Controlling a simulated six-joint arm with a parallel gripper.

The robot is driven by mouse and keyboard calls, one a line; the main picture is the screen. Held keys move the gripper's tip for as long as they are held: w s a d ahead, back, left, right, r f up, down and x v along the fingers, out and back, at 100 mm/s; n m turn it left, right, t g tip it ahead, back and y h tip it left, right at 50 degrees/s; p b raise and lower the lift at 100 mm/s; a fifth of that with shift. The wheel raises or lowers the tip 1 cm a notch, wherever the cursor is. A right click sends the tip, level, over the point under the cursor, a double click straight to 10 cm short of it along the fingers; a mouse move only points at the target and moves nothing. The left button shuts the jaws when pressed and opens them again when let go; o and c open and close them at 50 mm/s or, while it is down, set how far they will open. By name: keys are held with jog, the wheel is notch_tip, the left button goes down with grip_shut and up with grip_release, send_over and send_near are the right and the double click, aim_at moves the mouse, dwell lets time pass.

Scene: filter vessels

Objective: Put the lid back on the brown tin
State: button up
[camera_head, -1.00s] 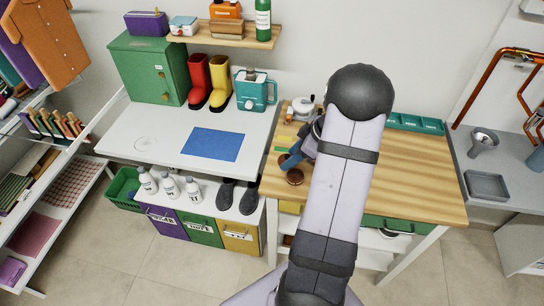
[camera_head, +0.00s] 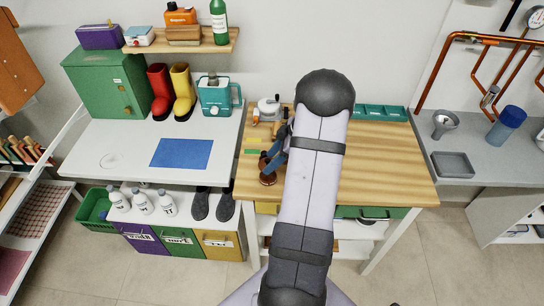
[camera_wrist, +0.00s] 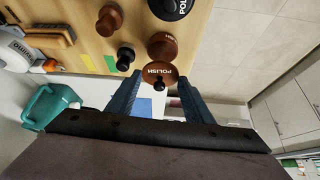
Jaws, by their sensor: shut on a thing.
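My gripper (camera_wrist: 160,82) is shut on a brown lid (camera_wrist: 150,70) marked POLISH, with a dark knob on its face between the two blue fingers. A round brown tin (camera_wrist: 162,45) is just beyond the lid in the wrist view. The lid partly overlaps it there, and I cannot tell whether they touch. In the head view my gripper (camera_head: 272,156) is over the left front of the wooden worktop, and the brown tin (camera_head: 268,179) sits near the front edge. My arm hides part of the worktop.
In the wrist view, a black tin (camera_wrist: 172,7), a brown wooden piece (camera_wrist: 109,20) and a dark-knobbed item (camera_wrist: 125,57) are close by. A white-lidded pot (camera_head: 268,107) stands at the back left of the worktop (camera_head: 385,170). The worktop is mostly clear right of my arm.

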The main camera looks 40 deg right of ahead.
aim_at(272, 176)
notch_tip(272, 176, down, 2)
jog(key=shift+f, duration=0.25)
notch_tip(272, 176, down, 2)
jog(key=b, duration=0.3)
jog(key=shift+b, duration=1.05)
dwell(1.6)
jog(key=shift+f+b, duration=0.25)
jog(key=shift+b, duration=0.75)
dwell(1.2)
dwell(0.5)
jog(key=o, duration=1.6)
jog(key=shift+c, duration=0.2)
jog(key=shift+r, duration=0.25)
jog(key=shift+r+p, duration=1.4)
jog(key=shift+r, duration=1.9)
